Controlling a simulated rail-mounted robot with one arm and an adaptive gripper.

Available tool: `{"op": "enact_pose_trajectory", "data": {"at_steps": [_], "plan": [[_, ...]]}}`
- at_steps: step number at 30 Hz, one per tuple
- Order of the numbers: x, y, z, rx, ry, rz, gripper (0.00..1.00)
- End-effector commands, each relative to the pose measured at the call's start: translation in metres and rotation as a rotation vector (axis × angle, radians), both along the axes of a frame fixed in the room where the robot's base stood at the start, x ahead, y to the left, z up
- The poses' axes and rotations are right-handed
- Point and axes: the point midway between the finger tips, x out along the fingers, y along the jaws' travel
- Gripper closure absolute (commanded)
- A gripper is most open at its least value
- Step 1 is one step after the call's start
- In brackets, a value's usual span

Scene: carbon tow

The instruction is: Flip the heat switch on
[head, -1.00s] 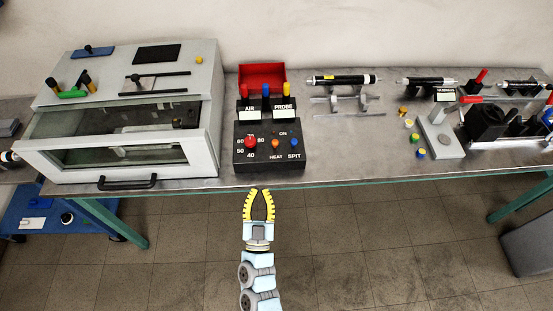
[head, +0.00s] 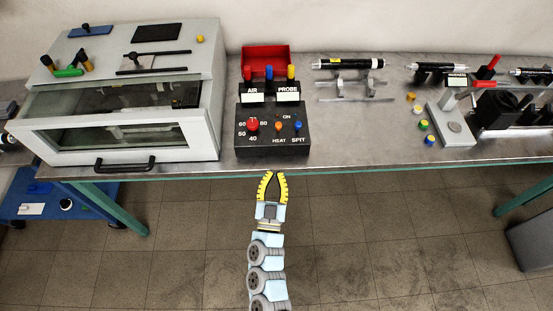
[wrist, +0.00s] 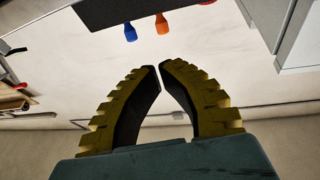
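The heat switch (head: 278,126) is a small orange-tipped lever on the front of the black control box (head: 262,149), between the red dial and the blue SPIT switch, with "ON" printed above it. In the wrist view the orange lever (wrist: 161,25) shows beyond my fingertips, near the top. My gripper (head: 274,175) is below the table's front edge in the head view, in front of the box and apart from it. Its yellow, black-lined fingers curve inward. A narrow gap shows between the tips in the wrist view (wrist: 159,68), with nothing held.
The blue SPIT switch (head: 297,126) and red dial (head: 253,125) flank the heat switch closely. Behind stand AIR and PROBE levers and a red bin (head: 265,55). A grey oven (head: 205,110) is at left. Bare table (head: 350,135) lies right of the box.

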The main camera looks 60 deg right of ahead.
Motion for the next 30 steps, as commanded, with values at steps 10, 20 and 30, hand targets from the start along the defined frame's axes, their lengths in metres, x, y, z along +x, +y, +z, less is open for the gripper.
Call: {"op": "enact_pose_trajectory", "data": {"at_steps": [10,20,30], "plan": [[0.016,-0.049,0.017,-0.003,-0.003,-0.003,1.00],[0.030,-0.090,0.032,-0.003,-0.001,-0.001,1.00],[0.038,-0.114,0.039,0.000,0.001,-0.001,1.00]]}}
